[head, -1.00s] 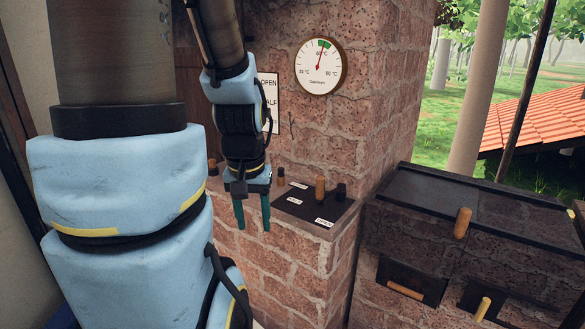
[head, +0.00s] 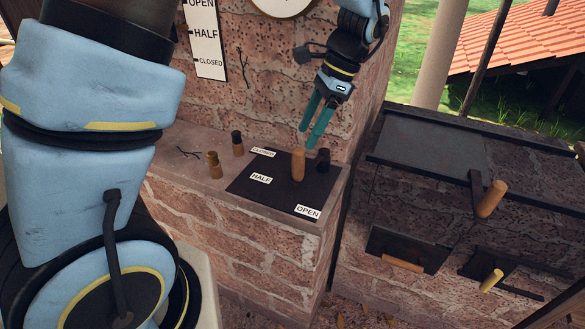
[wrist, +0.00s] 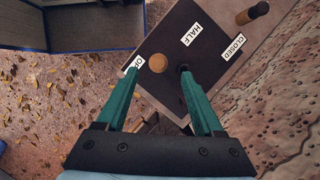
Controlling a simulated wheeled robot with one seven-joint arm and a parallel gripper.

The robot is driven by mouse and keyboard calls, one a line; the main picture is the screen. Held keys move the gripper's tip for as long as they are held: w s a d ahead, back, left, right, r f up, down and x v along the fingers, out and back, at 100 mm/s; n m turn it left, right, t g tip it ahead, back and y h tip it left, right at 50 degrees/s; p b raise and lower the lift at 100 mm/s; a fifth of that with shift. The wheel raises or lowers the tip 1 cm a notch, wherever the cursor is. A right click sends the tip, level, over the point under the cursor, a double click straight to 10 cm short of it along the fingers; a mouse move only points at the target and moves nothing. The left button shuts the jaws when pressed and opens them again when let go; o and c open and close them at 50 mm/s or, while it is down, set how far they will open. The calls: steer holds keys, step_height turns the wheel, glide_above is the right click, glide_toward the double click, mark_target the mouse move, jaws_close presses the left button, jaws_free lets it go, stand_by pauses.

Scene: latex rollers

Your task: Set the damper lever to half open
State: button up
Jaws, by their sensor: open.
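The damper lever's upright wooden handle (head: 298,163) stands on a black plate (head: 245,187) labelled CLOSED, HALF and OPEN, on the brick ledge. A short black post (head: 323,160) stands just to its right. In the wrist view the round top of the handle (wrist: 158,63) lies between the OPEN and HALF labels; the mark it points at is hard to tell. My gripper (head: 309,138) is open and empty, pointing down just above the handle. In the wrist view its green fingers (wrist: 155,82) spread either side of the handle top, apart from it.
Two small wooden pegs with dark tops (head: 215,165) (head: 237,143) stand on the ledge left of the plate. A wall sign (head: 206,38) reads OPEN, HALF, CLOSED. A black-topped brick stove (head: 430,146) with wooden handles stands at the right.

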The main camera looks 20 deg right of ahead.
mark_target(293, 168)
steer(key=p+x, duration=0.2)
steer(key=x, duration=0.8)
steer(key=shift+s+f, duration=0.15)
steer(key=shift+f, duration=0.2)
jaws_close()
stand_by(1.0)
